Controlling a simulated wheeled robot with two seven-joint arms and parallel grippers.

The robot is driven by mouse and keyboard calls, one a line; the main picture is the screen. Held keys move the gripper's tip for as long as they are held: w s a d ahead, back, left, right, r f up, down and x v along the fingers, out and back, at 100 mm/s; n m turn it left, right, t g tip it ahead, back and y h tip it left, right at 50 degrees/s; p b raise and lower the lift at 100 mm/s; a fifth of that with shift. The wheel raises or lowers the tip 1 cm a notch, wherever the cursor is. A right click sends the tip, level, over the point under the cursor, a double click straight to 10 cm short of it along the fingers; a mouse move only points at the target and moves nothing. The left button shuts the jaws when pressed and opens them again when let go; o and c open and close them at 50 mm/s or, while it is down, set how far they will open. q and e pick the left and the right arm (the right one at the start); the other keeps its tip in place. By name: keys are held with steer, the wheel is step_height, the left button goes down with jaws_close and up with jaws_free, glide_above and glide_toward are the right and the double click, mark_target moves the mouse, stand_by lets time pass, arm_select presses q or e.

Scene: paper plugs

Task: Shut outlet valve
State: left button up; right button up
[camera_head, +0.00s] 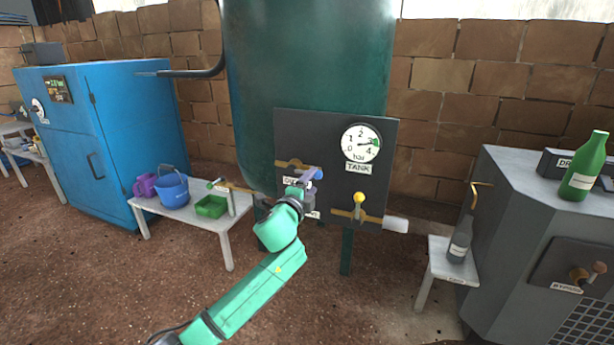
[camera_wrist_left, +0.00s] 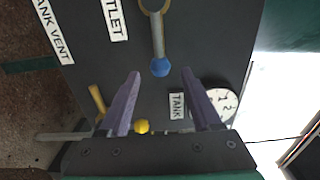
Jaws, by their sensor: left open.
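The outlet valve (camera_head: 293,164) is on the dark panel at the base of the green tank. In the left wrist view its grey lever (camera_wrist_left: 157,35) ends in a blue knob (camera_wrist_left: 160,67). The lever points sideways, to the right along its partly cut-off label (camera_wrist_left: 115,18). My left gripper (camera_head: 314,174), with purple fingers, is open at the lever's end. In the left wrist view the blue knob lies between the fingertips of the left gripper (camera_wrist_left: 161,72), with gaps on both sides. In the head view my gripper hides most of the lever. My right gripper is out of view.
A yellow-knobbed valve (camera_head: 359,200) sits lower right on the panel, below the tank gauge (camera_head: 361,143).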

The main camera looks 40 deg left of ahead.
mark_target(316, 177)
arm_select(q)
steer(key=shift+x, duration=1.85)
steer(key=c, duration=0.9)
